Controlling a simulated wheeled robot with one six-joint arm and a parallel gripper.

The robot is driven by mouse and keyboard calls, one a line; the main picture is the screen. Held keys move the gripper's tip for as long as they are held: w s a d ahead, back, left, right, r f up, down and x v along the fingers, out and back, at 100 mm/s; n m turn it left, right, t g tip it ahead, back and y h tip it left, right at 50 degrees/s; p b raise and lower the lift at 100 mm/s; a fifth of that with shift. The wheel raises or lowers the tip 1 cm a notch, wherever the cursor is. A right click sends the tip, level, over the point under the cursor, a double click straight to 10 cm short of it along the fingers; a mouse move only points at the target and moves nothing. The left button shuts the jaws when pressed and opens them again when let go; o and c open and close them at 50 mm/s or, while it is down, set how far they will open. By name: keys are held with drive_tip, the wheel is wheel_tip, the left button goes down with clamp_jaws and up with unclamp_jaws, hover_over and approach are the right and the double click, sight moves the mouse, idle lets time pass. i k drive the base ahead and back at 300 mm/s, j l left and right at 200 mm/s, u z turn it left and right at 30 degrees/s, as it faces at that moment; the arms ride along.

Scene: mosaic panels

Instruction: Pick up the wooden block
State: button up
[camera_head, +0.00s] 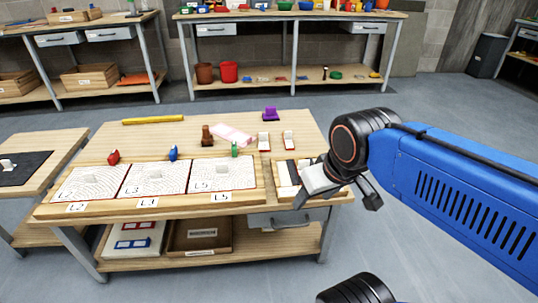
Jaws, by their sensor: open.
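A small dark brown block-like piece (207,136) stands upright on the table behind the panels; it looks like wood. Two small pieces with pale tops and brownish bases, one at the left (264,142) and one at the right (289,140), stand further right. I cannot tell for certain which of these is the wooden block. My gripper (336,198) is over the table's front right corner, open, with its fingers apart and pointing down. It is to the right of and nearer than all these pieces. It partly hides a tray (279,178) with dark and white strips.
Three white patterned panels (155,178) lie in a wooden frame along the front. Red (114,157), blue (173,153) and green (235,149) pieces stand behind them.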

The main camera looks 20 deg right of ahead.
sight(207, 140)
drive_tip(key=z, duration=0.55)
drive_tip(key=i+j, duration=0.2)
drive_tip(key=j, duration=0.2)
drive_tip(key=i+j, duration=0.15)
drive_tip(key=j, duration=0.25)
drive_tip(key=i+j, duration=0.2)
drive_tip(key=j, duration=0.2)
drive_tip(key=i+j, duration=0.2)
drive_tip(key=j, duration=0.2)
drive_tip(key=i+j, duration=0.2)
drive_tip(key=j, duration=0.2)
